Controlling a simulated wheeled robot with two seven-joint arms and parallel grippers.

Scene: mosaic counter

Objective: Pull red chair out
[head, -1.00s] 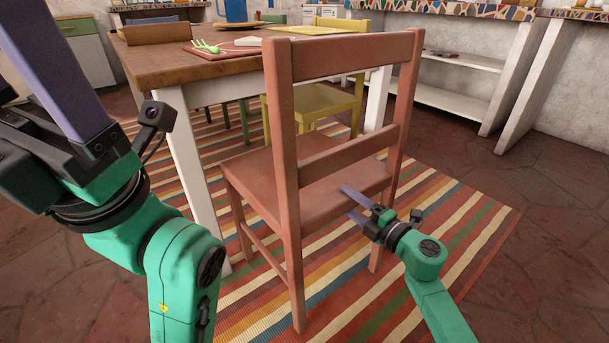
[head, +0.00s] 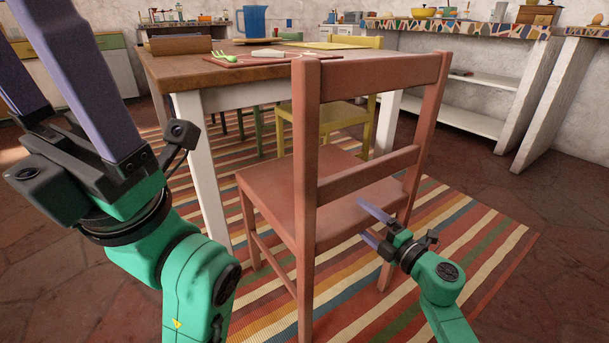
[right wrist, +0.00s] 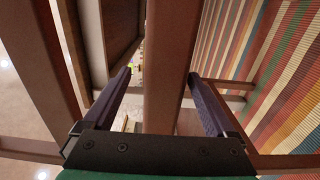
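The red chair (head: 335,190) stands upright on the striped rug, its slatted back towards me and its seat towards the table (head: 190,72). My right gripper (head: 367,223) is open at the lower right of the chair back, by the rear edge of the seat. In the right wrist view, a reddish-brown chair bar (right wrist: 170,60) shows in the gap between the open fingers (right wrist: 160,90), with space on both sides. I cannot tell how deep it sits between them. My left gripper (head: 62,65) is raised at the left, its fingers apart and empty, tips partly cut off.
The striped rug (head: 480,235) lies under the chair and table. A yellow chair (head: 335,112) stands on the table's far side. A blue pitcher (head: 252,22) and a mosaic-edged counter (head: 460,28) are at the back. Bare stone floor (head: 560,190) is clear at the right.

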